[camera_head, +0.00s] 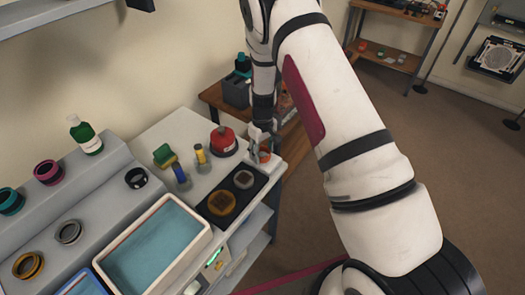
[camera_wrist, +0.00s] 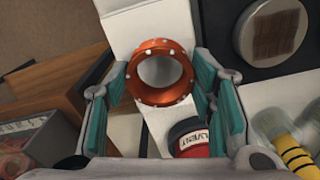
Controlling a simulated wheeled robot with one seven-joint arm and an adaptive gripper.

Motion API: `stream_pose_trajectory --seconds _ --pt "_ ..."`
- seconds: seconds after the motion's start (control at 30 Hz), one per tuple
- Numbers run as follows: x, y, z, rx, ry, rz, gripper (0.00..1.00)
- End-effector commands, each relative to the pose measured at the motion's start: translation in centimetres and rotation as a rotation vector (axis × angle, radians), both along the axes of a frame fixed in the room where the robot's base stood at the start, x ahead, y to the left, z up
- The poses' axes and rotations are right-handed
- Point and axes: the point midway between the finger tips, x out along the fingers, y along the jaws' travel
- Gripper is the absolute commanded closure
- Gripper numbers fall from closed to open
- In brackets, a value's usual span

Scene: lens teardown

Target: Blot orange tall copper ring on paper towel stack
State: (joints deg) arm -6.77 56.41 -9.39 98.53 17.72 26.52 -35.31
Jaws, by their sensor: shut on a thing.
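The orange copper ring (camera_wrist: 161,72) is held between the green pads of my gripper (camera_wrist: 160,85) in the wrist view. It has white dots on its rim, and I look down through its open middle onto a pale surface. In the head view my gripper (camera_head: 262,146) points down at the right end of the white bench, with the orange ring (camera_head: 264,156) partly hidden by the fingers. A white surface (camera_wrist: 150,22) lies below the ring; I cannot tell whether it is the paper towel stack, or whether the ring touches it.
A red solvent container (camera_head: 223,141) stands close left of my gripper. A black tray (camera_head: 229,191) with round pads lies in front. Yellow-topped tools (camera_head: 200,155), a green-topped brush (camera_head: 164,156) and a water-filled tub (camera_head: 153,247) are further left. The bench edge is close on the right.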

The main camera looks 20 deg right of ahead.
Motion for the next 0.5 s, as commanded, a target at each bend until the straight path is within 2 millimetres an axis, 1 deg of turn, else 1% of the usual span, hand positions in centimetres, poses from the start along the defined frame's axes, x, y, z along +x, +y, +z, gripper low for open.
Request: stream_pose_trajectory --seconds 0.5 --pt "0.01 -0.01 -0.43 0.0 0.0 0.0 0.8"
